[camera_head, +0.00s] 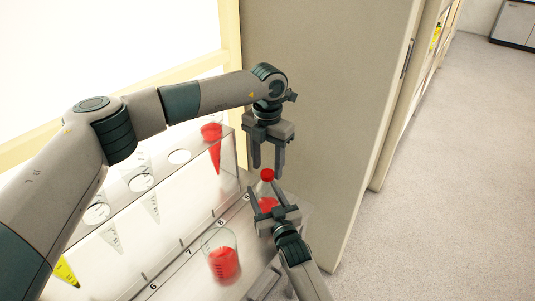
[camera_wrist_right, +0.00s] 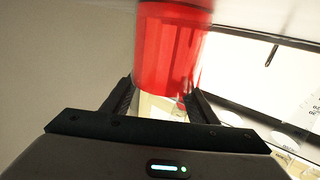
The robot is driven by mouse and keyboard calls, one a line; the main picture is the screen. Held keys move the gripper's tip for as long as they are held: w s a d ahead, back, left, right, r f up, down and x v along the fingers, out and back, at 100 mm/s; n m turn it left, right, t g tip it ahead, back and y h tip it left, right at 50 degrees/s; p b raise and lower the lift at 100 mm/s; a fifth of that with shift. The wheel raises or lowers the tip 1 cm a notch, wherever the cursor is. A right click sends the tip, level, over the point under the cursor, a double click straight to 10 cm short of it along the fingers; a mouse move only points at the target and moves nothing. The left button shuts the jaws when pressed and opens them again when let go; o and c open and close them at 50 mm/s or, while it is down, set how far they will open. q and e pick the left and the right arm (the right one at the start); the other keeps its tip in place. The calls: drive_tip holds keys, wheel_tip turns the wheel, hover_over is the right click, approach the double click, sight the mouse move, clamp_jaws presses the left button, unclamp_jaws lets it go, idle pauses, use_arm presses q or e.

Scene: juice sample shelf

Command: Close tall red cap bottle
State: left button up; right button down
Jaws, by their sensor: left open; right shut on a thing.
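My right gripper (camera_head: 263,188) is shut on the bottle below the cap, from the front. In the right wrist view the ridged red cap (camera_wrist_right: 170,45) looms large above the fingers (camera_wrist_right: 158,98). The fingers hide part of the bottle.
A rack (camera_head: 180,205) with round holes stands behind, holding a cone with red liquid (camera_head: 212,140) and clear cones. A beaker with red liquid (camera_head: 223,262) stands left of my right gripper. A tall beige panel (camera_head: 325,90) rises just right of the bottle.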

use_arm(q)
drive_tip(key=shift+f, duration=0.75)
drive_tip(key=c, duration=1.1)
drive_tip(key=o, duration=1.2)
drive_tip(key=shift+r, duration=0.1)
wheel_tip(320, 180, up, 12)
drive_tip(key=shift+f, duration=0.1)
